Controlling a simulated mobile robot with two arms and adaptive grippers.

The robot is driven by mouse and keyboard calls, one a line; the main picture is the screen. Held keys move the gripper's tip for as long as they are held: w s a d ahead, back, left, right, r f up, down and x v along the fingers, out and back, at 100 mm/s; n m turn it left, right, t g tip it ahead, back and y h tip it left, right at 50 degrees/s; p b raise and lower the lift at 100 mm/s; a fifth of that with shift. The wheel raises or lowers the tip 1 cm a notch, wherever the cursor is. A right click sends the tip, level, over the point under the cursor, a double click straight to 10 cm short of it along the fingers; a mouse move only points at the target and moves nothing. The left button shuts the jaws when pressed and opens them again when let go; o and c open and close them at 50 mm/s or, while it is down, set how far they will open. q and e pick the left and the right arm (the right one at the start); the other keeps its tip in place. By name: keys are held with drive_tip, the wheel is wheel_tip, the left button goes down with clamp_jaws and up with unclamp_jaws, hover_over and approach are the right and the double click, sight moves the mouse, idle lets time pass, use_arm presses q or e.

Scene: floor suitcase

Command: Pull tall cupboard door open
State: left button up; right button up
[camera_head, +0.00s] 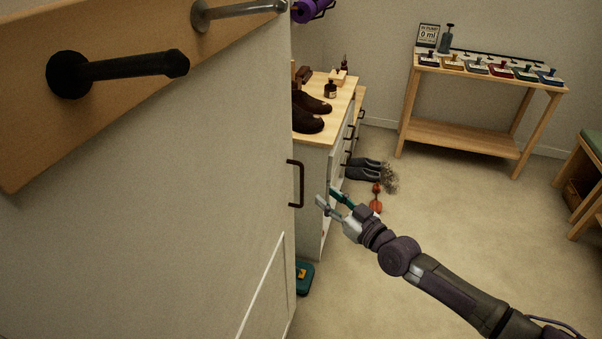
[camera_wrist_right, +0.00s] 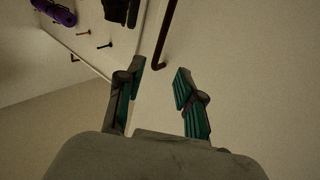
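The tall cupboard shows as a large pale panel (camera_head: 200,190) filling the left of the head view. Its dark bar handle (camera_head: 301,185) stands out at the panel's right edge. The door's front face is mostly turned away there. In the wrist view the handle (camera_wrist_right: 166,30) lies on a pale face (camera_wrist_right: 240,60), beyond the fingertips. My right gripper (camera_head: 332,196) is open and empty, a little right of the handle in the head view. Its two green-padded fingers also show apart in the wrist view (camera_wrist_right: 160,72), not closed on the handle. My left gripper is out of view.
A wooden hook rail (camera_head: 130,35) crosses the upper left. A low cabinet (camera_head: 313,160) with brown shoes (camera_head: 308,120) stands beyond the handle. Dark boots (camera_head: 362,172) and a teal item (camera_head: 304,277) are on the floor. A wooden table (camera_head: 465,138) stands behind; the middle floor is clear.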

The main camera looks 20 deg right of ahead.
sight(303, 178)
drive_tip(key=b+x, duration=0.1)
drive_tip(key=x, duration=1)
drive_tip(key=shift+w, duration=0.1)
clamp_jaws()
